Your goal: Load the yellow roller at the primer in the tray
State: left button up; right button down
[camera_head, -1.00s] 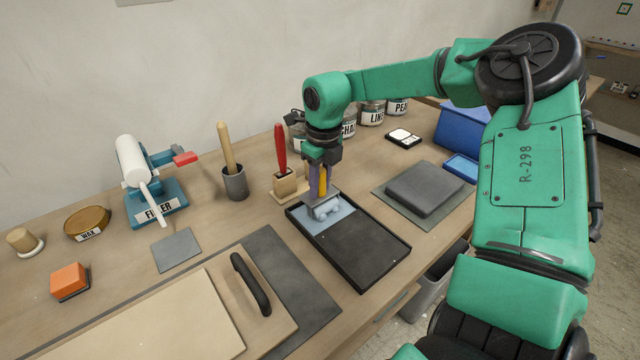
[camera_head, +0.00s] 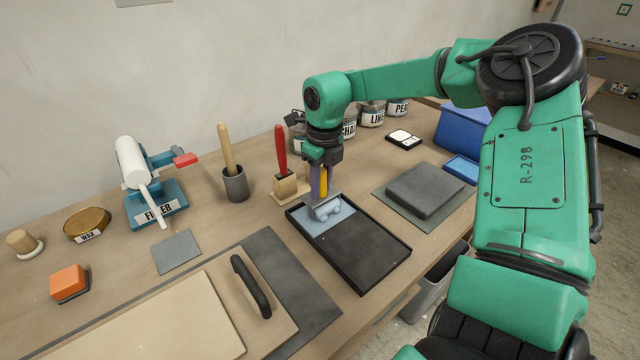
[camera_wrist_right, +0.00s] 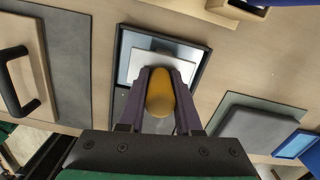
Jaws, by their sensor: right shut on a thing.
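My right gripper (camera_head: 319,182) is shut on the yellow handle of the roller (camera_head: 324,181) and holds it upright over the tray. The yellow handle also shows between the two fingers in the right wrist view (camera_wrist_right: 160,95). The roller's head (camera_head: 326,208) is at the pale blue primer (camera_head: 335,221) in the far left end of the black tray (camera_head: 368,258). I cannot tell whether the head touches the primer. The near right part of the tray is bare and dark. My left gripper is not in view.
A red-handled tool in a wooden block (camera_head: 284,183) stands close behind the tray. A grey cup (camera_head: 235,184) holds a wooden-handled tool. A grey block on a mat (camera_head: 424,190) lies right of the tray. A board with a black handle (camera_head: 250,284) lies in front left.

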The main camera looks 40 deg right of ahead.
notch_tip(320, 180, up, 7)
jog(key=p, duration=0.3)
jog(key=shift+w+f, duration=0.15)
jog(key=shift+f, duration=0.1)
dwell(0.5)
